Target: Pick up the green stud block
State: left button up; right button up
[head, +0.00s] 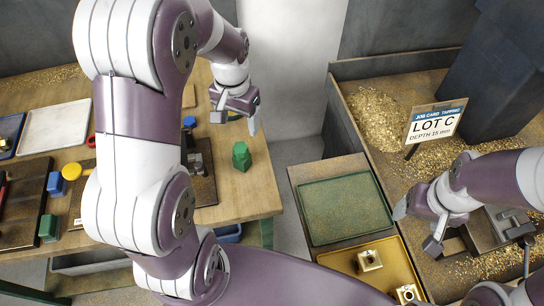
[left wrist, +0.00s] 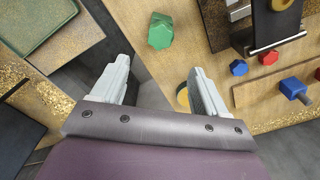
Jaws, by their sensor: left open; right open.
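A green block with a smaller stud on top (head: 241,156) stands on the wooden table near its right edge. It also shows in the left wrist view (left wrist: 160,31), beyond the fingertips and roughly between them. A second green block (head: 48,228) lies at the far left of the table. My left gripper (head: 236,117) is open and empty, above the table and apart from the first green block. Its fingers show in the left wrist view (left wrist: 160,68). My right gripper (head: 417,229) is open and empty, over the right-hand bench.
A dark fixture (head: 200,165) stands just left of the green block. Blue pieces (left wrist: 238,67) and a red piece (left wrist: 268,57) are nearby. A green tray (head: 345,208), a brass-coloured tray (head: 345,263) and the LOT C card (head: 434,122) are to the right. A floor gap separates table and bench.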

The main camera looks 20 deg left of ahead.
aim_at(240, 148)
pick_arm(q)
jog(key=f, duration=0.4)
jog(key=s+f, duration=0.1)
jog(key=f, duration=0.3)
jog(key=f+p, duration=0.1)
jog(key=f, duration=0.3)
jog(key=shift+s+f, duration=0.15)
jog(key=shift+f, duration=0.2)
jog(key=shift+r, duration=0.1)
grip_shut()
